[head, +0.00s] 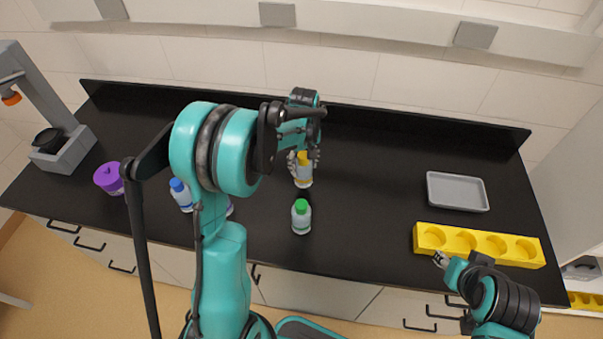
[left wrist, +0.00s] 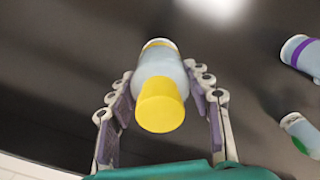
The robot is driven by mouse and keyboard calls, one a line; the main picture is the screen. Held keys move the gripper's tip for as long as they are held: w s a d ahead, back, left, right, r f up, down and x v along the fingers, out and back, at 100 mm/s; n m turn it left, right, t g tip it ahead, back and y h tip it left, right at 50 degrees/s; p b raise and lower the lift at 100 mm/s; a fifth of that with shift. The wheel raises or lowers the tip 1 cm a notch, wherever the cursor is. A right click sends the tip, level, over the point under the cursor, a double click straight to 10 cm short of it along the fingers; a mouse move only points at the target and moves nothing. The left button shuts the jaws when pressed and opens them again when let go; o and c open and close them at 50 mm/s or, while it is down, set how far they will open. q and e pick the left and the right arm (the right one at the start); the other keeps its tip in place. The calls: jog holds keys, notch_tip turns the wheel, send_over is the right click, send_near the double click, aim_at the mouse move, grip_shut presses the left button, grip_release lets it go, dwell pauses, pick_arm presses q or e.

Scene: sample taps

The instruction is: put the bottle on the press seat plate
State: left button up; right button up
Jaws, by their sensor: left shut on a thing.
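A bottle with a yellow cap (head: 304,178) is upright at the middle of the black counter in the head view. My left gripper (head: 303,162) is shut on this bottle. In the left wrist view the bottle (left wrist: 160,95) sits between the two fingers, cap towards the camera. I cannot tell whether its base touches the counter. The grey press (head: 66,148) stands at the far left of the counter, with a black round seat plate (head: 48,140) on its base, empty. My right gripper (head: 441,260) is by the yellow rack, too small to read.
A green-capped bottle (head: 301,217) stands in front of the held bottle. A blue-capped bottle (head: 181,196) and a purple container (head: 108,178) stand to the left, my left arm nearby. A grey tray (head: 458,191) and a yellow rack (head: 478,244) are at right.

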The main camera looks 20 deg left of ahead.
aim_at(301, 172)
pick_arm(q)
jog(key=shift+w+a+f, duration=0.1)
jog(key=shift+a+f, duration=0.25)
jog(key=shift+a, duration=0.05)
notch_tip(301, 172, down, 4)
jog(key=shift+r+b, duration=0.1)
jog(key=shift+b, duration=0.35)
jog(key=o, duration=1.3)
jog(key=shift+o, duration=0.2)
